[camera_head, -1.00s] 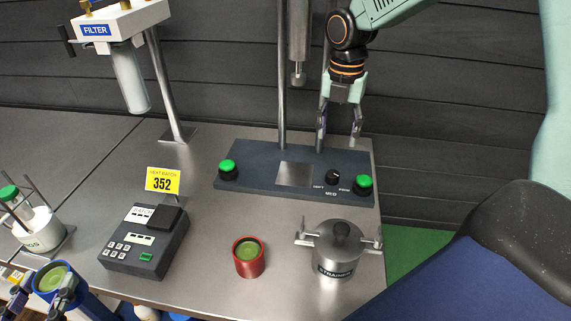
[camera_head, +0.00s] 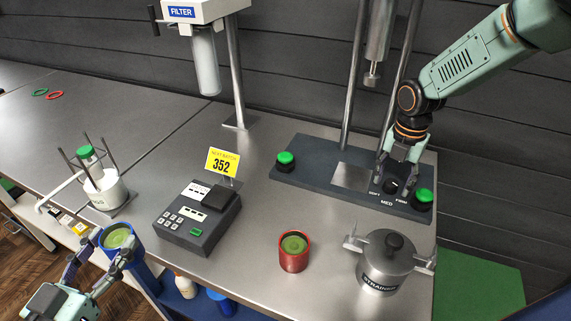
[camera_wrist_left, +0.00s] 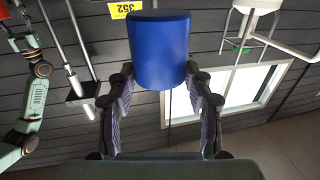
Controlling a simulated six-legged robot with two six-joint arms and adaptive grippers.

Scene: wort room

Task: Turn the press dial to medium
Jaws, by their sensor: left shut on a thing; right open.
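The press dial (camera_head: 391,186) is a small black knob on the dark grey press base (camera_head: 318,178), between the SOFT and FIRM labels with MED below. Its pointer is too small and covered to read. My right gripper (camera_head: 397,177) is open and low over the base, its fingers on either side of the dial. I cannot tell whether they touch it. My left gripper (camera_head: 112,247) is shut on a blue cup (camera_head: 143,268) of green liquid at the table's front left. The cup also fills the middle of the left wrist view (camera_wrist_left: 160,50).
Green buttons (camera_head: 285,158) and (camera_head: 424,196) flank the dial's base. A strainer pot (camera_head: 385,268), a red cup (camera_head: 294,258) and a keypad device (camera_head: 190,222) with a yellow 352 card (camera_head: 222,162) stand in front. A filter unit (camera_head: 204,60) stands behind.

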